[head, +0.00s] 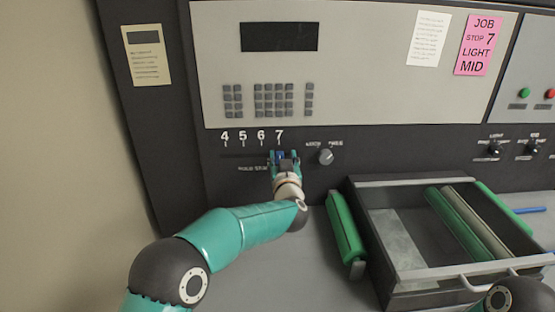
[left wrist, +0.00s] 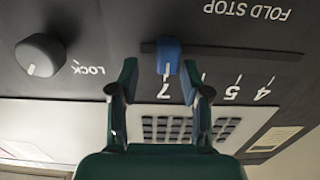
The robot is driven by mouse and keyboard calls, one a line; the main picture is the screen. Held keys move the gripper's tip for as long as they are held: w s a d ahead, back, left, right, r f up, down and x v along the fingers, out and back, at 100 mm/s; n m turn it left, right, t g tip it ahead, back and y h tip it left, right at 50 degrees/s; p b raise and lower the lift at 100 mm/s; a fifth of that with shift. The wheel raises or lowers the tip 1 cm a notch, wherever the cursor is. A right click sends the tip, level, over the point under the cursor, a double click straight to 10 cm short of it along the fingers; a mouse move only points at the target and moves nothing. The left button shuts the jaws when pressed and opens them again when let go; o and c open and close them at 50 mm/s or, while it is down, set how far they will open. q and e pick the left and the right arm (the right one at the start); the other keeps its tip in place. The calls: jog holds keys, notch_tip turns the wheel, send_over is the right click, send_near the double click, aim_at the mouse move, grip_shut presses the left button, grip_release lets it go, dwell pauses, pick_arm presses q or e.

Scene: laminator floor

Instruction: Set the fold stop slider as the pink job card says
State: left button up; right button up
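The pink job card (head: 478,45) on the panel at upper right reads JOB, STOP 7, LIGHT MID. The fold stop scale (head: 251,137) shows 4, 5, 6, 7 from left to right. The blue slider knob (left wrist: 168,56) shows in the upside-down left wrist view, its white line level with the 7 mark. My left gripper (head: 284,158) is at the 7 end of the slot. In the left wrist view my left gripper (left wrist: 158,75) is open, with a finger on each side of the knob; the right-hand finger is very close to it, contact unclear. My right gripper is out of view.
A round lock knob (head: 326,156) sits just right of the slider; it also shows in the left wrist view (left wrist: 40,55). A dark tray (head: 400,295) with green rollers stands at lower right. A keypad (head: 272,98) is above the scale.

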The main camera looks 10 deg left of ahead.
pick_arm(q)
jog(key=shift+a, duration=0.15)
jog(key=shift+s, duration=0.1)
jog(key=s+d, duration=0.2)
jog(key=s, duration=0.9)
jog(key=shift+s, duration=0.35)
jog(key=shift+f, duration=0.15)
